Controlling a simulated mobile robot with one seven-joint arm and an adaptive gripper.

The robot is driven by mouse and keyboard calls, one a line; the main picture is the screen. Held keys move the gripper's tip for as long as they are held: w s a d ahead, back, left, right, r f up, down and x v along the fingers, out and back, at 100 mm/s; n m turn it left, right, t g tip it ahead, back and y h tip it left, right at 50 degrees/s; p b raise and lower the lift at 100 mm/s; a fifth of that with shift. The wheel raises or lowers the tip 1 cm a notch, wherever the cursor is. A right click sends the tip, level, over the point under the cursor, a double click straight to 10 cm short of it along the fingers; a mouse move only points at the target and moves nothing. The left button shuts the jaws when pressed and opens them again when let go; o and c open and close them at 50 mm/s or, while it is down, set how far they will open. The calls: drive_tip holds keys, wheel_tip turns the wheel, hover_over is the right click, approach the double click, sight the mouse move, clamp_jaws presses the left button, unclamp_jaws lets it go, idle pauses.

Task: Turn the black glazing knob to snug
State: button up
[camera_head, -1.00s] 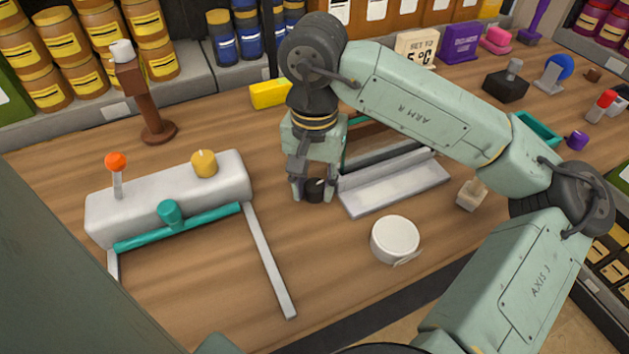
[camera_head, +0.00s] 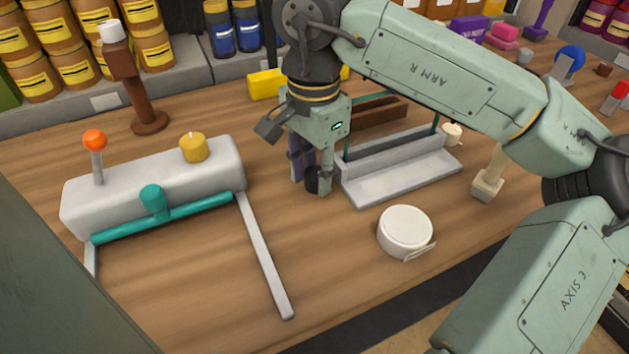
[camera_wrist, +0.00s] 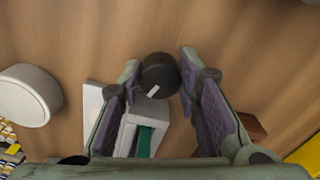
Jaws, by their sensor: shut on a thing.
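The black glazing knob (camera_head: 312,182) is a small dark cylinder at the near left end of a grey angled fixture (camera_head: 405,178). In the wrist view the knob (camera_wrist: 158,76) shows a short white mark on its top. My gripper (camera_head: 309,186) points down over the knob and is shut on it, with one purple-padded finger on each side. In the head view the fingers partly hide the knob. In the wrist view the fingertips (camera_wrist: 160,68) flank it closely.
A grey block with a teal bar (camera_head: 165,217), orange-topped lever and yellow knob stands to the left. A round white container (camera_head: 405,231) sits in front of the fixture. A brown post (camera_head: 135,85) and yellow block (camera_head: 265,84) stand behind. The front middle wood is clear.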

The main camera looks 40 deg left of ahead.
sight(314, 173)
drive_tip(key=m+b, duration=0.2)
drive_tip(key=m, duration=0.1)
drive_tip(key=shift+w+m, duration=0.1)
drive_tip(key=shift+m, duration=0.2)
drive_tip(key=shift+a+m+b, duration=0.1)
drive_tip(key=shift+m+b, duration=0.55)
drive_tip(key=shift+m, duration=1.25)
drive_tip(key=o, duration=0.9)
drive_tip(key=shift+c, duration=0.2)
drive_tip(key=shift+r, duration=0.1)
wheel_tip(314, 173, up, 12)
